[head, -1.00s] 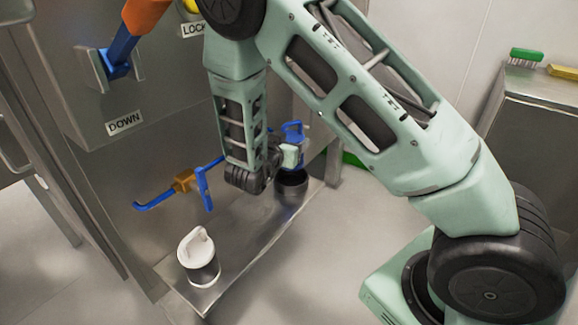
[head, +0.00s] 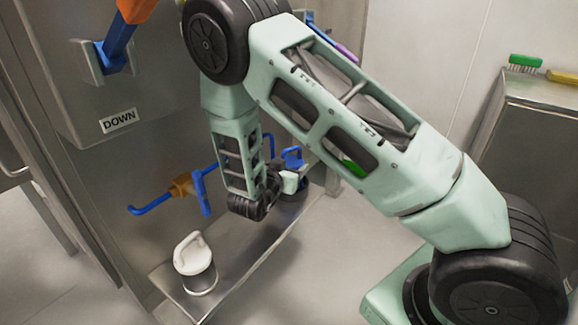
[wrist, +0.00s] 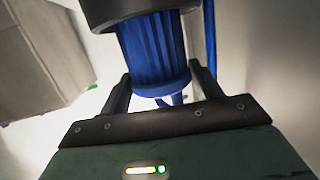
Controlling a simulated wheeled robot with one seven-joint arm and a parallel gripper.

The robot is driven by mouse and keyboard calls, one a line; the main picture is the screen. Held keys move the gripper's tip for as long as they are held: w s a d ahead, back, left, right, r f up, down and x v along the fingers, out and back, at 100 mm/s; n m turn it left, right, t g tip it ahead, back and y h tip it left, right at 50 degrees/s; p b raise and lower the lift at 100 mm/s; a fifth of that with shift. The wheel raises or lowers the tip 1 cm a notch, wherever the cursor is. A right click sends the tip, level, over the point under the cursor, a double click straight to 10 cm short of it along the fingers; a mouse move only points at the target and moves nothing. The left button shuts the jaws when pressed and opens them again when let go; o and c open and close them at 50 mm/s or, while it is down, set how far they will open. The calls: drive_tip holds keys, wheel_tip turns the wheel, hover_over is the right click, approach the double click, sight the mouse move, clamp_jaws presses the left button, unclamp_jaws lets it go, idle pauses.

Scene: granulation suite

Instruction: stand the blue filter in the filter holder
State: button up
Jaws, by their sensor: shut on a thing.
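The blue filter (wrist: 155,50), a pleated cylinder with a rim and a loop at its near end, is between my gripper's fingers (wrist: 163,88) in the wrist view. My gripper is shut on it at the rim end. The filter's far end meets the mouth of a dark grey round cup (wrist: 135,12), which looks like the filter holder; how deep it sits inside I cannot tell.
A steel shelf (head: 245,262) carries the cup and a white-lidded canister (head: 195,262) near its front end. A side cabinet with brushes (head: 525,62) stands at right.

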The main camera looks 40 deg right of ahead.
drive_tip(key=shift+f, duration=0.3)
drive_tip(key=o, duration=1.1)
drive_tip(key=shift+r, duration=0.1)
drive_tip(key=shift+r, duration=0.4)
drive_tip(key=p+v, duration=0.2)
drive_tip(key=v, duration=0.5)
drive_tip(key=shift+s+a+r, duration=0.1)
drive_tip(key=shift+a+r, duration=0.1)
drive_tip(key=shift+s, duration=0.1)
